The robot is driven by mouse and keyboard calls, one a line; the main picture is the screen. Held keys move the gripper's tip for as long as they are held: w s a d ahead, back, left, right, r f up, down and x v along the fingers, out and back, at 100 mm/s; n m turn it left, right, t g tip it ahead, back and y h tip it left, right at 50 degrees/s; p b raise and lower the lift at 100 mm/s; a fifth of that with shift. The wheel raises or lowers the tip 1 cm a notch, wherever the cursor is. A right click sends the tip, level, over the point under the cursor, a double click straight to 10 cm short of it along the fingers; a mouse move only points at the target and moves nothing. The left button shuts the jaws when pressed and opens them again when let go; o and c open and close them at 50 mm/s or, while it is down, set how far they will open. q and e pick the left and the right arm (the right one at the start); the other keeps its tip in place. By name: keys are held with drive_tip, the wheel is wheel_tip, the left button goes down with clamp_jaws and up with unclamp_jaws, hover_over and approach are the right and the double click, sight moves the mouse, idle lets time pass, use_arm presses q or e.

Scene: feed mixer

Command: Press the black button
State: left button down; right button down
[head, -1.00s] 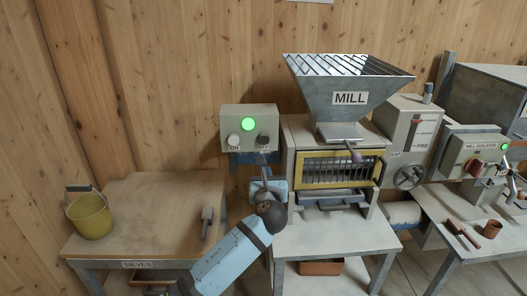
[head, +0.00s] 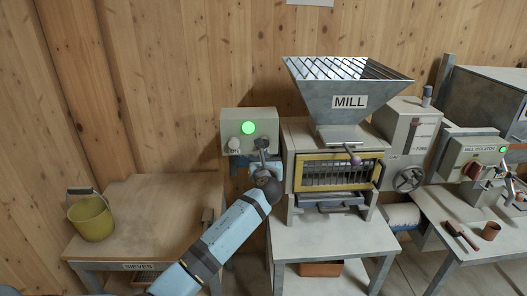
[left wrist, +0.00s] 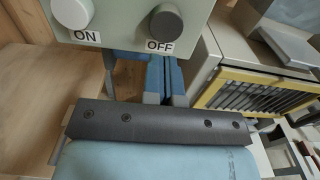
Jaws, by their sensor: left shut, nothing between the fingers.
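The control box (head: 236,115) on the wall has a lit green lamp (head: 247,127), a pale ON button and a dark OFF button. The dark OFF button (left wrist: 166,23) shows clearly in the left wrist view, right of the pale ON button (left wrist: 72,12). My left gripper (head: 262,148) is shut and empty at the box's lower right, in front of the OFF side, and hides part of it in the head view. Its closed fingers (left wrist: 165,80) show just below the OFF label in the wrist view. I cannot tell whether they touch the box. My right gripper is not identifiable.
The mill (head: 348,100) stands close to the right of my left arm. The sieves table (head: 150,205) is on the left, with a yellow bucket (head: 91,220). Further right is the mill isolator panel (head: 476,150) with a green lamp, above a table with a brown cup (head: 490,231).

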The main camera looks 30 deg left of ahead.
use_arm(q)
drive_tip(key=shift+x, duration=1.75)
use_arm(e)
drive_tip(key=shift+r, duration=0.25)
drive_tip(key=shift+s, duration=0.1)
